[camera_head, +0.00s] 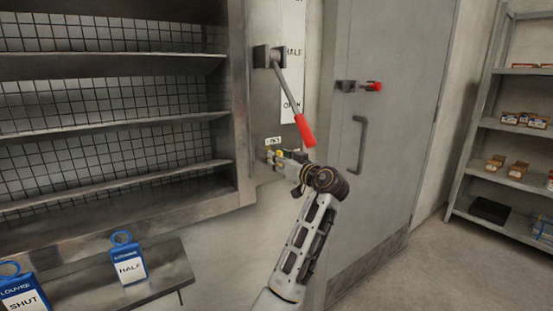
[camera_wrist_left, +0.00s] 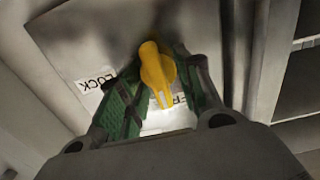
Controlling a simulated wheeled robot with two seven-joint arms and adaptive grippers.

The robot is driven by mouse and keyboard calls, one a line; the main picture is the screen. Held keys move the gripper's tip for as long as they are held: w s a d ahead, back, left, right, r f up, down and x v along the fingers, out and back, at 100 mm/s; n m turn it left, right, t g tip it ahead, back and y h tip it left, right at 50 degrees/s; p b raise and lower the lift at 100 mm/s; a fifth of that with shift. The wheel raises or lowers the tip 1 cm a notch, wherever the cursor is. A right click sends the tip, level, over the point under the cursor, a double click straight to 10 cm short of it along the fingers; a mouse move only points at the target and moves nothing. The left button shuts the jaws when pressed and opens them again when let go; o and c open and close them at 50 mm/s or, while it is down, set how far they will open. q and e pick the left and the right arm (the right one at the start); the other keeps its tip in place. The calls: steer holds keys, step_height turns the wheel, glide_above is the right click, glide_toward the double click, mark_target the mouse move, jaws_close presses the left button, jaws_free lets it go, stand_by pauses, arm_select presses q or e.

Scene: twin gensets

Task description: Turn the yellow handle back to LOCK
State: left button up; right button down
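The yellow handle (camera_wrist_left: 157,72) is on a pale plate in the left wrist view. Its white-marked end points down at a label (camera_wrist_left: 180,99) that it partly hides, where I read an F. The LOCK label (camera_wrist_left: 97,81) is to its left. My left gripper (camera_wrist_left: 158,65) has one green-padded finger on each side of the handle. The right finger is close to it; a small gap shows on the left, and firm contact is not visible. In the head view my left gripper (camera_head: 275,157) is at the panel below the red-tipped lever. My right gripper is not in view.
The red-tipped lever (camera_head: 304,128) hangs just above my left gripper. A grey door (camera_head: 385,180) with a bar handle and a red-ended latch (camera_head: 374,87) is to the right. Blue tags (camera_head: 128,262) marked HALF and SHUT (camera_head: 22,295) stand on a ledge at lower left.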

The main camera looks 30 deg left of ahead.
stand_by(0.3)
arm_select(q)
jaws_close()
